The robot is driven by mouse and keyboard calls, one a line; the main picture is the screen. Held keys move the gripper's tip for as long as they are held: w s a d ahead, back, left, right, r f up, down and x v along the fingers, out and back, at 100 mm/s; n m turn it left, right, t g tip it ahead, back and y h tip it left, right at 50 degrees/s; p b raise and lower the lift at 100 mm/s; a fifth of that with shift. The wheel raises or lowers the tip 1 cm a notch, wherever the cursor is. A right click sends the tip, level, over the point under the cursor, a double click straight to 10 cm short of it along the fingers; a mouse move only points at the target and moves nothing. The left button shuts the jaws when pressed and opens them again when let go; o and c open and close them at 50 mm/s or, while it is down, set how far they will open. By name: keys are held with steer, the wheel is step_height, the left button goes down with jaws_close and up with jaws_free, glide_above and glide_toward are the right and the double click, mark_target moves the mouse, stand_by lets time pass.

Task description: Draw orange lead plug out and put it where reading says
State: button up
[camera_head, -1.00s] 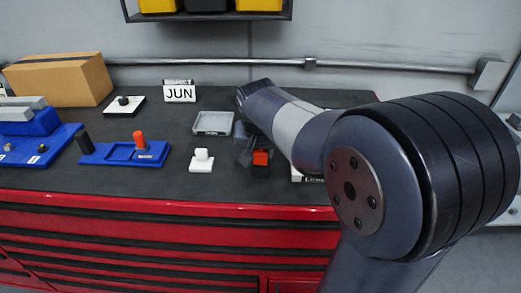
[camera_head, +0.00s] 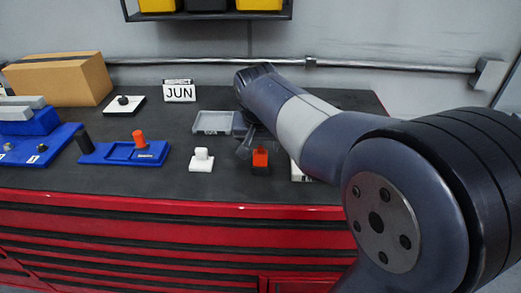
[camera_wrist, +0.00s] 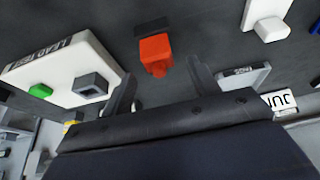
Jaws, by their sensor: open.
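The orange lead plug (camera_head: 260,157) stands on a small black block (camera_head: 260,170) near the front of the bench. In the wrist view the plug (camera_wrist: 155,50) is ahead of my gripper (camera_wrist: 163,88), between the lines of its two spread fingers and apart from them. My gripper (camera_head: 245,144) is open and empty, just behind and left of the plug in the head view. A white board (camera_wrist: 88,58) marked LEAD TEST carries a green button (camera_wrist: 40,91) and a grey square socket (camera_wrist: 91,85). My arm mostly hides this board in the head view. I see no legible reading.
A shallow grey tray (camera_head: 213,122), seemingly labelled PASS in the wrist view (camera_wrist: 243,77), lies behind left. A white block on a base (camera_head: 201,160) stands left of the plug.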

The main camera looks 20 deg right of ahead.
mark_target(260, 147)
steer(key=v, duration=0.7)
steer(key=shift+f, duration=0.1)
steer(key=x, duration=1)
steer(key=shift+f, duration=0.1)
steer(key=shift+w+d+f, duration=0.1)
steer(key=shift+w+f, duration=0.05)
steer(key=shift+w, duration=0.05)
steer(key=shift+r+p, duration=0.5)
steer(key=shift+f, duration=0.1)
